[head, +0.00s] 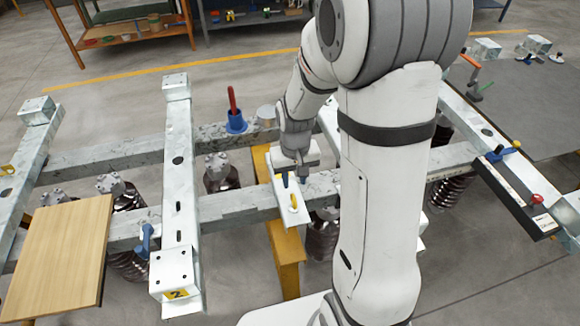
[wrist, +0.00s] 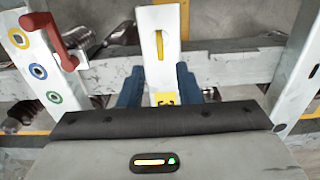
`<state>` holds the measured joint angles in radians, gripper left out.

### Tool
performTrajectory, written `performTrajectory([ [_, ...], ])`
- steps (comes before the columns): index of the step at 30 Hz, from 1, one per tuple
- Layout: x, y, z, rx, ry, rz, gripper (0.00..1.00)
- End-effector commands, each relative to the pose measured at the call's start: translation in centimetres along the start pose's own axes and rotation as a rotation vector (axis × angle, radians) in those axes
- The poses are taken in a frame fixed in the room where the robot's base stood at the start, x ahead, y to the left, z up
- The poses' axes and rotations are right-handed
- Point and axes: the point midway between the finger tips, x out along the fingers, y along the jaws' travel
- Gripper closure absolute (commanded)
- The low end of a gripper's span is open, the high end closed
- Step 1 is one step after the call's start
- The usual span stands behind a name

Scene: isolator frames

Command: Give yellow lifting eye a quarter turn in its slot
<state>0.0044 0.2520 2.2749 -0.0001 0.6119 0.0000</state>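The yellow lifting eye (wrist: 159,45) shows in the wrist view as a narrow upright yellow shape on a white plate (wrist: 174,22). In the head view the yellow piece (head: 293,202) shows on the same white plate, just below my gripper. My gripper (wrist: 159,86) points down at the plate with its two blue fingers apart, one on each side. Nothing is seen held between them. A yellow and black patch (wrist: 165,98) shows between the fingers near the gripper body; I cannot tell what it is. The fingertips also show in the head view (head: 294,180).
A red handle (wrist: 50,40) and coloured rings sit on a bar left of my gripper in the wrist view. In the head view a red-and-blue handle (head: 235,112) stands on a beam. A wooden board (head: 55,260) lies left; a dark panel with knobs (head: 515,195) is right.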

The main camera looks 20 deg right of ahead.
Motion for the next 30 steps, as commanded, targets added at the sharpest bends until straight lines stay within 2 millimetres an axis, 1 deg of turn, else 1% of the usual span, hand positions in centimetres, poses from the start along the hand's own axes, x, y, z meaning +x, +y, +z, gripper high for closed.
performTrajectory([
  [5, 1.4, 0.0, -0.2, -0.001, -0.003, 0.0, 0.69],
  [8, 2.6, 0.0, -0.1, -0.001, -0.004, 0.0, 0.69],
  [18, 9.0, -0.1, -0.1, -0.002, -0.004, 0.0, 0.69],
  [21, 10.2, -0.1, -0.1, -0.002, -0.004, 0.0, 0.69],
  [24, 10.8, -0.1, -0.1, -0.002, -0.004, 0.0, 0.69],
  [30, 10.7, -0.1, -0.1, -0.003, -0.003, 0.0, 0.69],
])
